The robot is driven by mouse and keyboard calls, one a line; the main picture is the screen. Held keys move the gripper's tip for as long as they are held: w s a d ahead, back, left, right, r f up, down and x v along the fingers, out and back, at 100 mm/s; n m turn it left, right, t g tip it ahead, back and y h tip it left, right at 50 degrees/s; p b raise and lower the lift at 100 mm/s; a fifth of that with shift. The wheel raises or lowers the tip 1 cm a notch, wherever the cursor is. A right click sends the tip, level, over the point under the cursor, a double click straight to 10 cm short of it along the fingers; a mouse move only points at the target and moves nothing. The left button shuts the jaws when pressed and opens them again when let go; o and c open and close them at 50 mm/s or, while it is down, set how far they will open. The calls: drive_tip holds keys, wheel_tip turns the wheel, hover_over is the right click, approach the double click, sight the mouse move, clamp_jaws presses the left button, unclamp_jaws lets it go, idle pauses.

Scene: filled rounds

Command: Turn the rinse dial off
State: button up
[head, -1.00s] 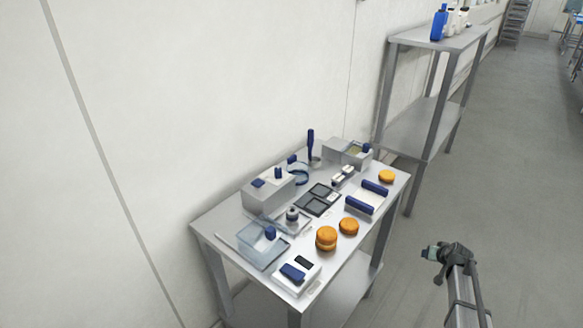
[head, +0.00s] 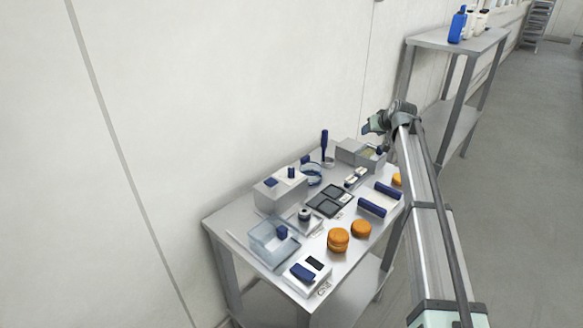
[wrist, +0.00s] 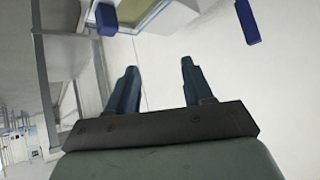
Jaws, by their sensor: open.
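My gripper (head: 370,127) is raised above the back right end of the steel table. Its two dark blue fingers stand apart and empty in the wrist view (wrist: 159,68). No label naming the rinse dial can be read. A grey box (head: 268,198) at the back left of the table carries blue knobs (head: 291,172) on top. A round dark knob (head: 304,214) sits in front of that box. A steel basin unit (head: 350,152) with a blue part stands near the gripper, partly behind my arm. Which of these is the rinse dial, I cannot tell.
Orange round buns (head: 338,240) and blue-handled pieces (head: 372,207) lie along the front of the table. A clear bin (head: 262,243) stands at the left end. A tall blue-handled tool (head: 324,144) stands at the back. A shelf (head: 455,40) holds bottles behind.

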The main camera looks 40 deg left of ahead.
drive_tip(key=s+a+r+g+h, duration=0.3)
drive_tip(key=s+a, duration=0.6)
drive_tip(key=s, duration=0.4)
drive_tip(key=g+h, duration=0.3)
drive_tip(key=h, duration=0.2)
approach(291, 169)
wheel_tip(291, 169, down, 9)
drive_tip(key=shift+d+f, duration=0.1)
drive_tip(key=shift+f, duration=0.05)
drive_tip(key=shift+c, duration=0.4)
clamp_jaws()
